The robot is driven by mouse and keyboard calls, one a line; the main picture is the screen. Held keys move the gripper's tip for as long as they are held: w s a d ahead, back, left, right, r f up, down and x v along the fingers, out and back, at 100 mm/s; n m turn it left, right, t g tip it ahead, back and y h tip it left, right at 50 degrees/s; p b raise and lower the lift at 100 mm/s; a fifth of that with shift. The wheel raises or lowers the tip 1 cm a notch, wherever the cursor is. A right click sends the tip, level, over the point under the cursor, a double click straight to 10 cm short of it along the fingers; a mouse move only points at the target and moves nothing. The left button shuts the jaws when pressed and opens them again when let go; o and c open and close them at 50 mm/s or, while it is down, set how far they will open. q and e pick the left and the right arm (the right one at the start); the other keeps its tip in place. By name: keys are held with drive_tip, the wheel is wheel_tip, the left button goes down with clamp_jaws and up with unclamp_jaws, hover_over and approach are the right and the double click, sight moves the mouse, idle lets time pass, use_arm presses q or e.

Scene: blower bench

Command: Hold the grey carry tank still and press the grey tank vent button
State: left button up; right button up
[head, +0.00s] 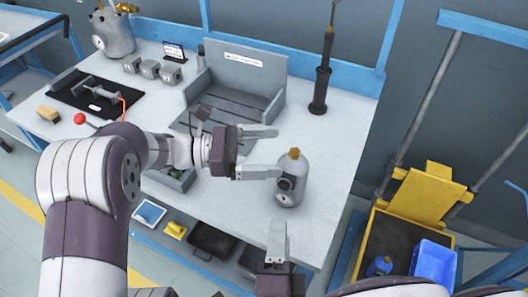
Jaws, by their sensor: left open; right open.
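A small grey tank (291,180) with a brass-coloured top stands upright near the bench's right front part. A dark round fitting and a pale dial show on its front side. I cannot make out for certain which part is the vent button. My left gripper (279,151) is open, its two fingers pointing right. The lower fingertip is close to the tank's left side, and I cannot tell whether it touches. My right gripper (278,228) is open, just in front of and below the tank, with its finger pointing up the picture. It is seen edge-on, and its second finger is hidden.
A grey open-fronted box (240,80) stands behind my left gripper. A black upright pump-like tool (321,88) stands at the back right. A larger grey vessel with a gauge (115,38) is at the back left. The bench (335,150) is bare right of the tank.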

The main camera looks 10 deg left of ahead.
use_arm(q)
approach(298, 182)
drive_tip(key=shift+m, duration=0.3)
drive_tip(key=w+d+f, duration=0.2)
drive_tip(key=w+f, duration=0.1)
drive_tip(key=shift+w+d, duration=0.1)
drive_tip(key=shift+d, duration=0.25)
drive_tip(key=d, duration=0.4)
drive_tip(key=w+d, duration=0.1)
drive_tip(key=d, duration=0.1)
drive_tip(key=shift+d+r, duration=0.1)
drive_tip(key=shift+d, duration=0.6)
drive_tip(key=c, duration=1.2)
drive_tip(key=shift+c, duration=0.3)
use_arm(e)
clamp_jaws()
use_arm(q)
drive_tip(key=shift+s+f, duration=0.15)
drive_tip(key=shift+f, duration=0.15)
idle(0.5)
